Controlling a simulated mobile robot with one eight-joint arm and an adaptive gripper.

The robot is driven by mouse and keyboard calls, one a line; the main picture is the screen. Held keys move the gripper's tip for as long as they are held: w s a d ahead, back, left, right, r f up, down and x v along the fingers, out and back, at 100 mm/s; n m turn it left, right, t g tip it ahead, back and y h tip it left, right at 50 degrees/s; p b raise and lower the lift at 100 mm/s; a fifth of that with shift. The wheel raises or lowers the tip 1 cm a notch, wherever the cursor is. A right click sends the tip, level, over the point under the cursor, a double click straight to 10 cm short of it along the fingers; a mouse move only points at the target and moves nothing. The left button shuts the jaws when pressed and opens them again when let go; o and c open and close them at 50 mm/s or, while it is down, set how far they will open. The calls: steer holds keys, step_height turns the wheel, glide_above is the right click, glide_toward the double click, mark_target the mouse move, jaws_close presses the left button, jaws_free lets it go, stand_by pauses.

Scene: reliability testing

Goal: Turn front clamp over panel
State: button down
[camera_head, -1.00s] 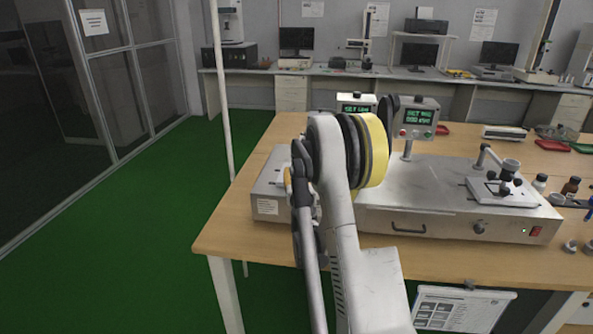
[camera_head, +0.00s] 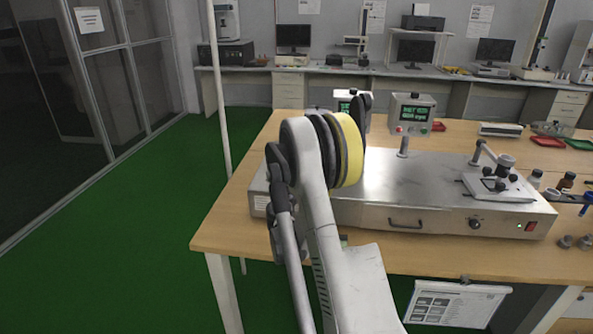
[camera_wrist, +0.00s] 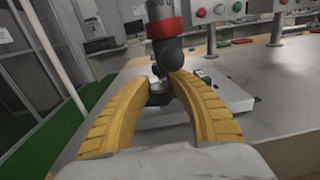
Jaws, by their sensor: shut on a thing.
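My gripper (camera_wrist: 163,80) shows in the wrist view as two curved yellow fingers. Their tips close on a dark clamp part (camera_wrist: 159,91), which I take for the front clamp; its exact shape is partly hidden. A black round knob (camera_wrist: 174,66) is just beyond the tips, below a dark cylinder with a red band (camera_wrist: 163,27). A pale panel or plate (camera_wrist: 222,97) lies flat beneath and around the clamp on the metal bench unit. In the head view my arm hides the gripper, the held clamp and that panel.
The long metal unit (camera_head: 380,188) stands on the wooden table (camera_head: 228,222). A second plate with black-knobbed clamps (camera_head: 497,187) is on its right end. Grey display boxes (camera_head: 412,112) stand behind. A white pole (camera_head: 220,90) rises left of the table.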

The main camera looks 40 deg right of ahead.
steer(key=m+g+h, duration=0.1)
steer(key=m+g, duration=0.1)
steer(key=m+g+h, duration=0.1)
steer(key=g+h, duration=0.1)
steer(key=g, duration=0.1)
steer(key=shift+w+a+m, duration=0.1)
steer(key=shift+w+m, duration=0.05)
steer(key=shift+m, duration=0.25)
steer(key=m+g, duration=0.1)
steer(key=g, duration=0.2)
steer(key=m+g+h, duration=0.1)
steer(key=m+g, duration=0.1)
steer(key=shift+m+g, duration=0.3)
steer(key=shift+g, duration=0.1)
steer(key=m+g, duration=0.3)
steer(key=g, duration=0.2)
steer(key=shift+y, duration=0.3)
steer(key=shift+m+g+y, duration=0.9)
steer(key=shift+m+g, duration=0.8)
steer(key=shift+g, duration=0.9)
steer(key=c, duration=1.1)
jaws_free()
steer(key=shift+t, duration=0.4)
